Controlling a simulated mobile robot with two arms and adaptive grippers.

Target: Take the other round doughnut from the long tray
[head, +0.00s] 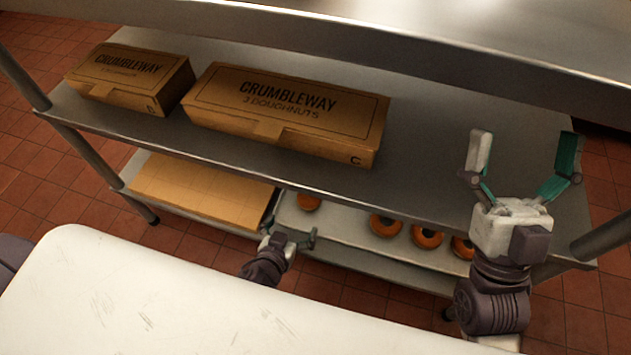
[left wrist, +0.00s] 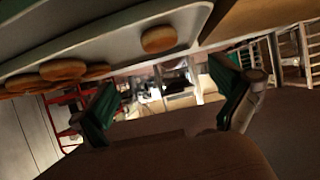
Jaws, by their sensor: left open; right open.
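The long pale tray (head: 343,222) lies on the lower shelf, partly under the upper shelf's edge. One brown doughnut (head: 308,202) sits alone toward its left part, with no hole visible. Several others, such as this ring doughnut (head: 386,225), sit in a row to the right. In the left wrist view the lone doughnut (left wrist: 158,39) is at the top, on the tray (left wrist: 75,42). My left gripper (head: 290,238) is open and empty, just in front of the tray near the lone doughnut. My right gripper (head: 525,142) is open, raised at the right, away from the doughnuts.
Two cardboard boxes, a smaller one (head: 130,80) and a larger one (head: 285,115), stand on the steel upper shelf (head: 420,165). A flat tan board or box (head: 200,190) lies left of the tray. A white surface (head: 130,300) fills the lower left foreground.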

